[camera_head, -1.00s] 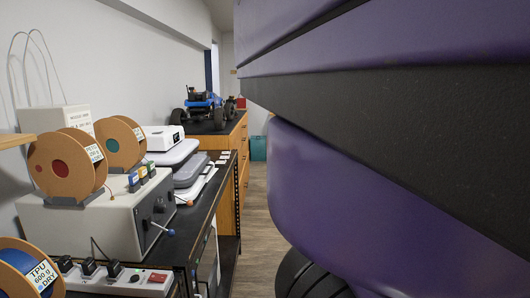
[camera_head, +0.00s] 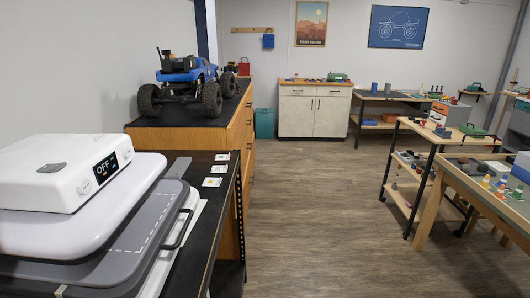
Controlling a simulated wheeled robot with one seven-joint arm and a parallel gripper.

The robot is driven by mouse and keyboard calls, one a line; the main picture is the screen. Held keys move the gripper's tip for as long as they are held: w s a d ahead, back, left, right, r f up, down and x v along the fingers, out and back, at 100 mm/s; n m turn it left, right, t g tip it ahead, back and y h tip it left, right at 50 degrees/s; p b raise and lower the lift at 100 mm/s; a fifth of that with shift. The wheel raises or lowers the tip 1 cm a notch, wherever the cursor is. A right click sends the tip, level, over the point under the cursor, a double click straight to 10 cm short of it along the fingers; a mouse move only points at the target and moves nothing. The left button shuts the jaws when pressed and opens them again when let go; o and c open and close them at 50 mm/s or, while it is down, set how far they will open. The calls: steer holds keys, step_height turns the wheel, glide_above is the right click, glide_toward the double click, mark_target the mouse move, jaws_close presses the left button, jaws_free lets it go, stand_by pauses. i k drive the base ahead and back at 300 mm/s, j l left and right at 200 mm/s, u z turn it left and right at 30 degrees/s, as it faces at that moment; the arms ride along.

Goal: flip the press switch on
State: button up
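The press (camera_head: 45,190) stands close at the left on a black-topped bench. It has a white upper housing, a grey platen with a dashed outline and a dark handle at its right side. A black display (camera_head: 107,167) on the housing reads OFF. A small round white knob or button (camera_head: 85,186) sits beside the display, and a small grey part (camera_head: 51,168) lies on top of the housing. I cannot tell which of these is the switch. My gripper is not in view.
The bench (camera_head: 196,225) runs along the left, with small white cards on it. A blue crawler (camera_head: 186,72) stands on the wooden cabinet (camera_head: 241,128) beyond. The wood floor (camera_head: 310,200) is open in the middle. A table (camera_head: 465,185) and shelves stand at the right.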

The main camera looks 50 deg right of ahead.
mark_target(49, 167)
steer(key=i+l, duration=0.25)
steer(key=l, duration=0.2)
steer(key=i+l+z, duration=0.15)
steer(key=l, duration=0.3)
steer(key=i+l, duration=0.4)
steer(key=l+z, duration=0.05)
